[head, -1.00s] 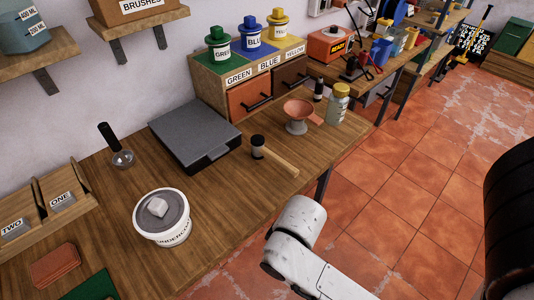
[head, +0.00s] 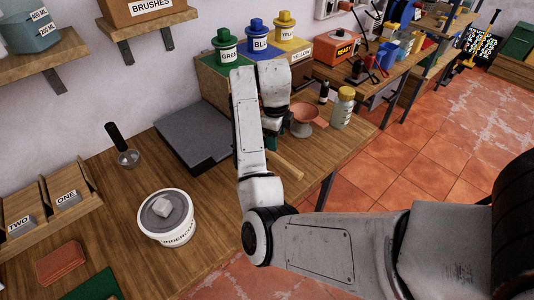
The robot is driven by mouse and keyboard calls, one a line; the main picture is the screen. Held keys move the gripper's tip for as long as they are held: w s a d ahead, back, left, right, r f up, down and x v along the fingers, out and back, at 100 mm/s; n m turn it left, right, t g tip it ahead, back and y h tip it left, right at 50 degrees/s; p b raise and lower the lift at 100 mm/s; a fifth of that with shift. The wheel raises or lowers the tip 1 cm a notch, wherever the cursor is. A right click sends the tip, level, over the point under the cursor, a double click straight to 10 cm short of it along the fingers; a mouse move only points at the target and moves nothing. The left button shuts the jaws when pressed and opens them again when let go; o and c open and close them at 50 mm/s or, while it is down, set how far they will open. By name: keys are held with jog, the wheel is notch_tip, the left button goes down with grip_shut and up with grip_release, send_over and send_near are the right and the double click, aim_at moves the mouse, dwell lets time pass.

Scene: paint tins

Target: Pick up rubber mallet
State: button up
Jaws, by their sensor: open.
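The rubber mallet (head: 288,165) lies on the wooden bench; only part of its pale wooden handle shows in the head view, and its dark head is hidden behind my arm. My gripper (head: 272,138) is over the bench at the mallet, mostly covered by my own wrist and forearm. Its jaws are open. How the fingers sit around the mallet cannot be made out.
A flat grey case (head: 190,135) lies left. A white tub (head: 166,224) stands at the front. Colour-labelled tins (head: 226,46) stand behind on a drawer unit.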

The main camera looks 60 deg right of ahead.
aim_at(278, 161)
jog(key=m, duration=0.2)
jog(key=w+m+y, duration=0.1)
jog(key=m, duration=0.1)
jog(key=shift+w+a+r+y, duration=0.1)
jog(key=shift+r+y, duration=0.2)
jog(key=shift+r, duration=0.1)
jog(key=shift+f+m, duration=0.2)
jog(key=shift+m, duration=0.1)
notch_tip(278, 161, down, 10)
jog(key=shift+f+p, duration=0.15)
jog(key=shift+p, duration=0.8)
grip_shut()
